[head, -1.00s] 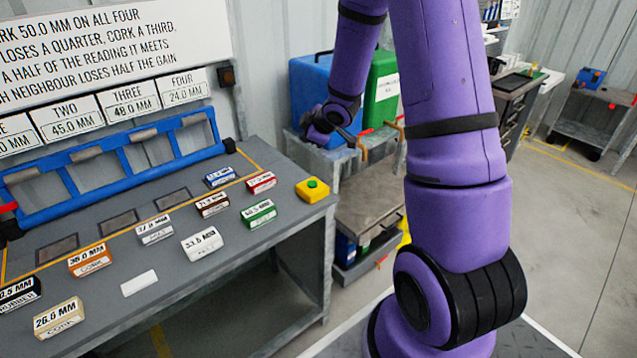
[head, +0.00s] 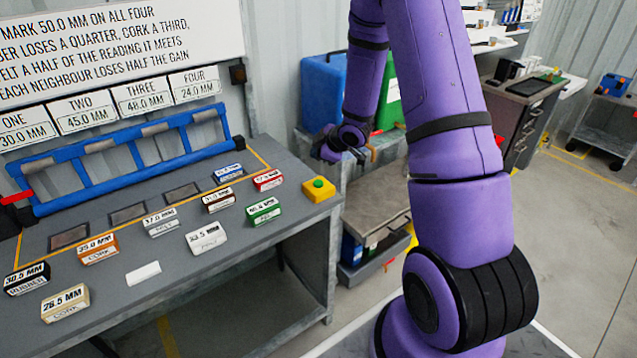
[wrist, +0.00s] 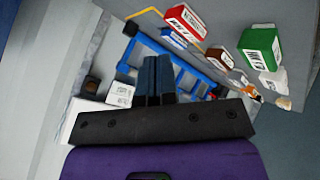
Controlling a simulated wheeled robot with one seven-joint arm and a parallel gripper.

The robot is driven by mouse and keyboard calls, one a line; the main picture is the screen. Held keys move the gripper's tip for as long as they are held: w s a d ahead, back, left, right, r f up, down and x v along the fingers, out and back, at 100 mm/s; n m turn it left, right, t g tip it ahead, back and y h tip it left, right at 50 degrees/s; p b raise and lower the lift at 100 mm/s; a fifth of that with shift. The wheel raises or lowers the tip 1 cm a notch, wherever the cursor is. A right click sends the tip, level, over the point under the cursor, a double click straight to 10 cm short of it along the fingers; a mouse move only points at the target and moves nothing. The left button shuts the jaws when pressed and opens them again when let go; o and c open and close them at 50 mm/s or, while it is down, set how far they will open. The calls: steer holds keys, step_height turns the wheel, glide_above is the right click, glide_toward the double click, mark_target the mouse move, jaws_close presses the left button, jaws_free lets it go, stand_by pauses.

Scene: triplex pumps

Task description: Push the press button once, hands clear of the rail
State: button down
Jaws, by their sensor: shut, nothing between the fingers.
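The press button is a yellow box with a green top (head: 319,187), at the right end of the grey bench. My gripper (head: 331,153) shows in the head view above and slightly right of the button in the picture, apart from it. In the wrist view its dark blue fingers (wrist: 159,76) are together and empty. The button does not show in the wrist view. The blue rail (head: 75,153) stands along the back of the bench, left of my gripper. It also shows in the wrist view (wrist: 150,42), beyond the fingers.
Several labelled blocks lie on the bench, including a green one (head: 263,211) and a red one (head: 267,179) near the button. A white sign (head: 70,45) hangs behind the rail. Blue (head: 322,90) and green bins stand on a bench beyond the arm.

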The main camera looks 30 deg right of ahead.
mark_target(318, 183)
steer(key=shift+f, duration=3.5)
steer(key=shift+f, duration=0.15)
steer(key=shift+f, duration=0.25)
